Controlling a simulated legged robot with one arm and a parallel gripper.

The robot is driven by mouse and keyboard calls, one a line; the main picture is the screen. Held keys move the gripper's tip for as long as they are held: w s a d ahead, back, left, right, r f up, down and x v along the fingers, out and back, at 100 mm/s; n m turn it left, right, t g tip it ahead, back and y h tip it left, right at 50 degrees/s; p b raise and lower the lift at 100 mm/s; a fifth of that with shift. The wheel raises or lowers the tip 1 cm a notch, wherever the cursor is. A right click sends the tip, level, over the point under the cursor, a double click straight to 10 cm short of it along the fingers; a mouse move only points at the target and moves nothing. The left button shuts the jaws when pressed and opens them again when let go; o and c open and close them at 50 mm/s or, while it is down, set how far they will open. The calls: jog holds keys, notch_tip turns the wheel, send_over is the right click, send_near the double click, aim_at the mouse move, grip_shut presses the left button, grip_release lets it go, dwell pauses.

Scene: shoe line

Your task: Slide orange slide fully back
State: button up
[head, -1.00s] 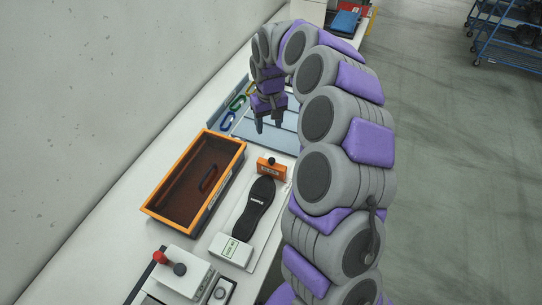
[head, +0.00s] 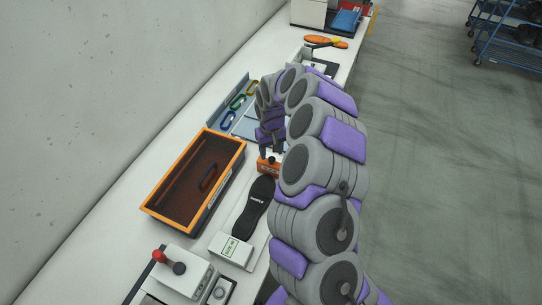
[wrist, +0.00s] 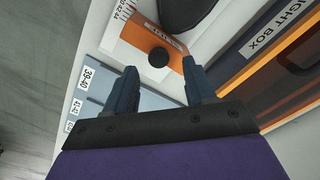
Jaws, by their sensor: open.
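The orange slide (head: 268,168) sits on a white base board (head: 233,208) at the far end of a black shoe sole (head: 257,203). The slide has a dark round knob, which shows clearly in the wrist view (wrist: 158,57). My gripper (head: 272,153) is open just above the slide and partly covers it in the head view. In the wrist view the two fingers (wrist: 157,80) are apart, with the knob between and just beyond their tips. I cannot tell whether a finger touches the slide. A printed scale (wrist: 122,14) runs on the board beside the slide.
An orange-rimmed box (head: 171,221) stands close left of the board. A blue-grey tray (head: 243,118) with coloured loops lies beyond. A white block (head: 232,248) and a device with a red knob (head: 180,268) are nearer. An orange-handled tool (head: 325,41) lies far back.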

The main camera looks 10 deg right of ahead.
aim_at(272, 158)
jog(key=shift+f, duration=1.6)
grip_shut()
